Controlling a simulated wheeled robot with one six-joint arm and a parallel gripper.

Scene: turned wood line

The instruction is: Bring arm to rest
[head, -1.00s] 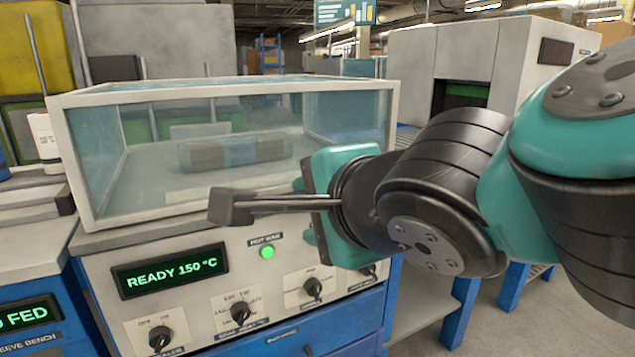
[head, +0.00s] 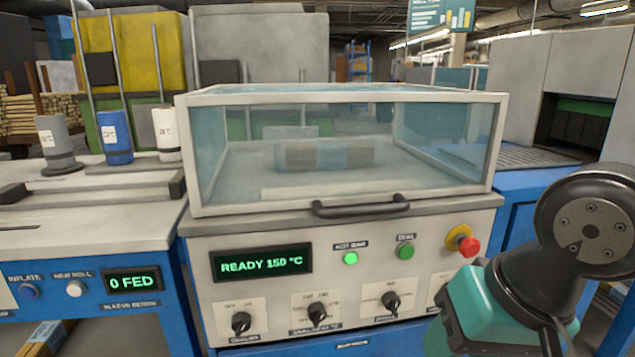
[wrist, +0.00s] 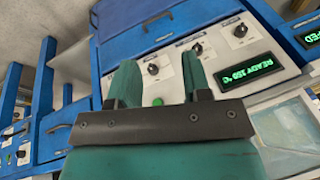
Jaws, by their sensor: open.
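My gripper (wrist: 160,80) is open and empty in the wrist view. Its two teal fingers stand apart in front of the sealing machine's control panel, with nothing between them. In the head view only part of my arm shows at the lower right; the fingertips cannot be made out there. The sealing machine (head: 360,230) stands in the middle of the head view, its clear hood (head: 345,97) down over a bundle of wood pieces (head: 325,155). Its display (head: 262,263) reads READY 150 °C and a green lamp (head: 351,259) is lit.
A red stop button (head: 468,246) and black knobs (head: 390,302) are on the panel, close to my arm. A handle (head: 360,207) juts from the hood. A grey machine (head: 570,90) stands at the right.

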